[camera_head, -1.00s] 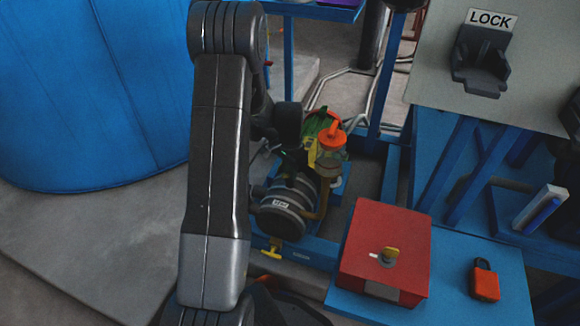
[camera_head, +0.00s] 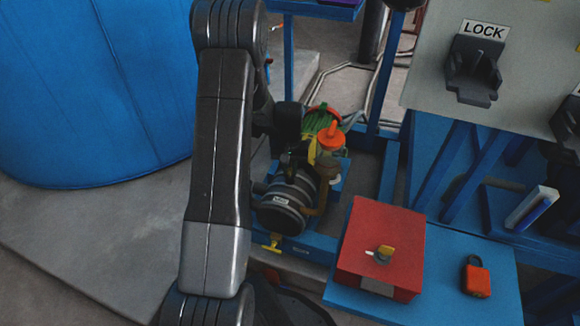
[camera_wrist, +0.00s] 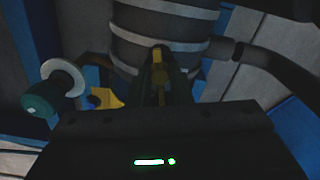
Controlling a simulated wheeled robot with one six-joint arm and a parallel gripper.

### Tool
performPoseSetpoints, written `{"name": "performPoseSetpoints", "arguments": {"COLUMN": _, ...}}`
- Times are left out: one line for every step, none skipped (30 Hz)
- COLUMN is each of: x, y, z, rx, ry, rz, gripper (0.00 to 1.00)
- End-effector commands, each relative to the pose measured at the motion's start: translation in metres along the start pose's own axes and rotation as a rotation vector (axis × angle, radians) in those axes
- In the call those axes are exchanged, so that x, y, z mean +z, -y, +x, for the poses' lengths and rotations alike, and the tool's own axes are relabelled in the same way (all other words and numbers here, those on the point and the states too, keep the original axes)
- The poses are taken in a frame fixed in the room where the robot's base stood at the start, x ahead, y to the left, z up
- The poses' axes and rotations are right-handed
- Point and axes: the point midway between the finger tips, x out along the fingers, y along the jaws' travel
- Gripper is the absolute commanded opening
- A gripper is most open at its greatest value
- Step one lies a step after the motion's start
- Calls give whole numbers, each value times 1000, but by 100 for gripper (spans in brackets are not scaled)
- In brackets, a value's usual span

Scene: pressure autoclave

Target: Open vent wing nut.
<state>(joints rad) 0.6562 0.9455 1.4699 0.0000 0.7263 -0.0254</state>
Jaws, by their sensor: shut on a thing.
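In the wrist view, my gripper (camera_wrist: 160,72) has its two dark fingers closed around a narrow brass-yellow piece, which looks like the vent wing nut (camera_wrist: 159,60). It stands in front of a banded grey cylinder (camera_wrist: 160,22). The fingers cover its sides, so its turn angle is hard to tell. In the head view my arm comes down to the dark banded cylinder (camera_head: 283,212), and the fingertips and the nut are not clear there.
A yellow handle (camera_head: 273,242) sits below the cylinder. An orange-topped valve (camera_head: 331,137) is close on the right. A red box (camera_head: 382,235) with a yellow knob and an orange padlock (camera_head: 475,278) are on the blue bench. A green-grey knob (camera_wrist: 45,95) is left of my gripper.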

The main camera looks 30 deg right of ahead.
Motion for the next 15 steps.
{"name": "performPoseSetpoints", "arguments": {"x": 0, "y": 0, "z": 0, "rx": 0, "ry": 0, "rz": -13, "gripper": 0}}
{"name": "performPoseSetpoints", "arguments": {"x": 0, "y": 0, "z": 0, "rx": 0, "ry": 0, "rz": -21, "gripper": 0}}
{"name": "performPoseSetpoints", "arguments": {"x": 0, "y": 0, "z": 0, "rx": 0, "ry": 0, "rz": -28, "gripper": 0}}
{"name": "performPoseSetpoints", "arguments": {"x": 0, "y": 0, "z": 0, "rx": 0, "ry": 0, "rz": -32, "gripper": 0}}
{"name": "performPoseSetpoints", "arguments": {"x": 0, "y": 0, "z": 0, "rx": 0, "ry": 0, "rz": -37, "gripper": 0}}
{"name": "performPoseSetpoints", "arguments": {"x": 0, "y": 0, "z": 0, "rx": 0, "ry": 0, "rz": -41, "gripper": 0}}
{"name": "performPoseSetpoints", "arguments": {"x": 0, "y": 0, "z": 0, "rx": 0, "ry": 0, "rz": -44, "gripper": 0}}
{"name": "performPoseSetpoints", "arguments": {"x": 0, "y": 0, "z": 0, "rx": 0, "ry": 0, "rz": -46, "gripper": 0}}
{"name": "performPoseSetpoints", "arguments": {"x": 0, "y": 0, "z": 0, "rx": 0, "ry": 0, "rz": -48, "gripper": 0}}
{"name": "performPoseSetpoints", "arguments": {"x": 0, "y": 0, "z": 0, "rx": 0, "ry": 0, "rz": -48, "gripper": 0}}
{"name": "performPoseSetpoints", "arguments": {"x": 0, "y": 0, "z": 0, "rx": 0, "ry": 0, "rz": -49, "gripper": 0}}
{"name": "performPoseSetpoints", "arguments": {"x": 0, "y": 0, "z": 0, "rx": 0, "ry": 0, "rz": -49, "gripper": 0}}
{"name": "performPoseSetpoints", "arguments": {"x": 0, "y": 0, "z": 0, "rx": 0, "ry": 0, "rz": -49, "gripper": 0}}
{"name": "performPoseSetpoints", "arguments": {"x": 0, "y": 0, "z": 0, "rx": 0, "ry": 0, "rz": -48, "gripper": 0}}
{"name": "performPoseSetpoints", "arguments": {"x": 0, "y": 0, "z": 0, "rx": 0, "ry": 0, "rz": -48, "gripper": 0}}
